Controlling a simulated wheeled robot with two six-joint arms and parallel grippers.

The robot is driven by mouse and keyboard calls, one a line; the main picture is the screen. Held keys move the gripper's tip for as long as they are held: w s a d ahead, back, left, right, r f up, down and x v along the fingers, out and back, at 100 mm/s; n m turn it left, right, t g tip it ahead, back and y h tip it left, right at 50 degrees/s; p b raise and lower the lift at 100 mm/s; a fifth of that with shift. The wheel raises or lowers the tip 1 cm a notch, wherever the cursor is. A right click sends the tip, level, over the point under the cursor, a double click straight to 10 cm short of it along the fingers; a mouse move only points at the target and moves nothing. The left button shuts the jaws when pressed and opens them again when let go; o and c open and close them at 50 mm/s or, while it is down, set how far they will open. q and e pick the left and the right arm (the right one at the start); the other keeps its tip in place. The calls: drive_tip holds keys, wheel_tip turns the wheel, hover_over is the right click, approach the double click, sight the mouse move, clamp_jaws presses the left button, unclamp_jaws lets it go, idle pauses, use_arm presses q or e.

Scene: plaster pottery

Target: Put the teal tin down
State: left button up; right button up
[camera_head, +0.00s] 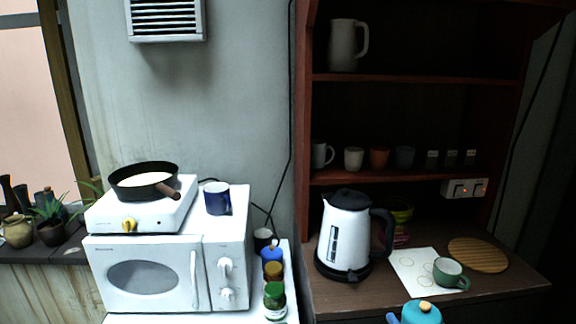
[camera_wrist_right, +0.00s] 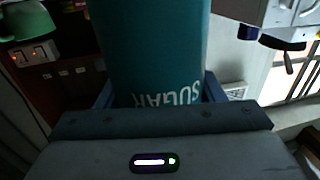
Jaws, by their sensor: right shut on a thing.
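The teal tin (camera_head: 422,313) shows at the bottom edge of the head view, with only its lid and knob in frame. In the right wrist view the tin (camera_wrist_right: 152,45) fills the upper middle, with the word SUGAR upside down. My right gripper (camera_wrist_right: 158,95) is shut on the tin, a blue finger on each side of it. A bit of a blue finger shows left of the lid in the head view. The tin's base is hidden. My left gripper is not in view.
A wooden counter (camera_head: 350,300) holds a kettle (camera_head: 345,240), a paper sheet (camera_head: 408,272) with drawn circles, a green mug (camera_head: 450,274) on its right part, and a round wooden board (camera_head: 478,255). A microwave (camera_head: 150,275) and several jars stand left.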

drive_tip(key=s+a+f+m+h, duration=0.2)
drive_tip(key=s+a+f+h, duration=0.2)
drive_tip(key=s+f, duration=0.3)
drive_tip(key=shift+s+a+f+m+t, duration=0.2)
drive_tip(key=shift+s+a+m+t, duration=0.15)
drive_tip(key=shift+s, duration=0.2)
